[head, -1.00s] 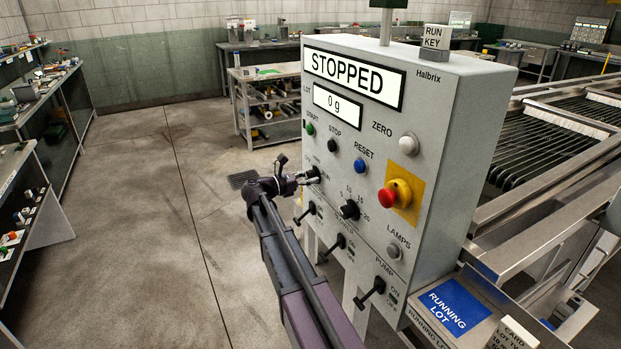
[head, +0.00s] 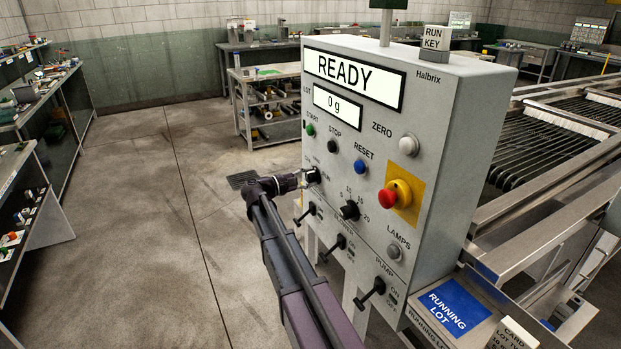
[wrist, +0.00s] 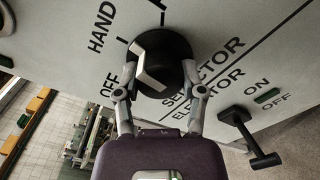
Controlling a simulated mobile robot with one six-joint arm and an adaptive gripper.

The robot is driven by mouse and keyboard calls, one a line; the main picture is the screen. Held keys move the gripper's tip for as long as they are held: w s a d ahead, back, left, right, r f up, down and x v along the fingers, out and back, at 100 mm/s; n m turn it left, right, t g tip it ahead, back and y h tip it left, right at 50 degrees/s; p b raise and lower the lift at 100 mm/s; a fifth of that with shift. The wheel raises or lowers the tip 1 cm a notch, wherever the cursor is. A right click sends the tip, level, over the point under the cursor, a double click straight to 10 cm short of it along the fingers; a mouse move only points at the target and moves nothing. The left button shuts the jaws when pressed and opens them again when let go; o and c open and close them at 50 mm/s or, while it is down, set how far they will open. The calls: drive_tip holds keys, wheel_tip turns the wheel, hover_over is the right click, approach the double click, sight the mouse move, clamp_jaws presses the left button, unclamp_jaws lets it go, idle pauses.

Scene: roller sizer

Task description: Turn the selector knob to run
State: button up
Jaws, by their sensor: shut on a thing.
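The black selector knob (wrist: 178,48) with a pale pointer mark sits on the grey control panel (head: 440,110), at its left edge in the head view. The wrist view shows HAND, OFF and SELECTOR lettering around it; any label beyond the knob is hidden or out of frame. My gripper (wrist: 160,80) has one finger on each side of the knob and is shut on it. In the head view my gripper (head: 304,178) meets the panel at the knob and mostly hides it. The panel's display (head: 352,78) reads READY.
Below the knob, several black lever switches (head: 341,243) stick out from the panel. A dial (head: 349,210) and the red emergency stop (head: 388,198) lie to the right. A run key block (head: 436,42) stands on top. The floor left of the panel is clear.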

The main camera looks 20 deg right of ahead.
drive_tip(key=m, duration=0.5)
drive_tip(key=shift+m, duration=0.3)
drive_tip(key=shift+r+m, duration=0.1)
drive_tip(key=shift+m, duration=2.2)
drive_tip(key=o, duration=1.1)
drive_tip(key=shift+o, duration=0.2)
drive_tip(key=a, duration=1.2)
drive_tip(key=shift+s, duration=0.2)
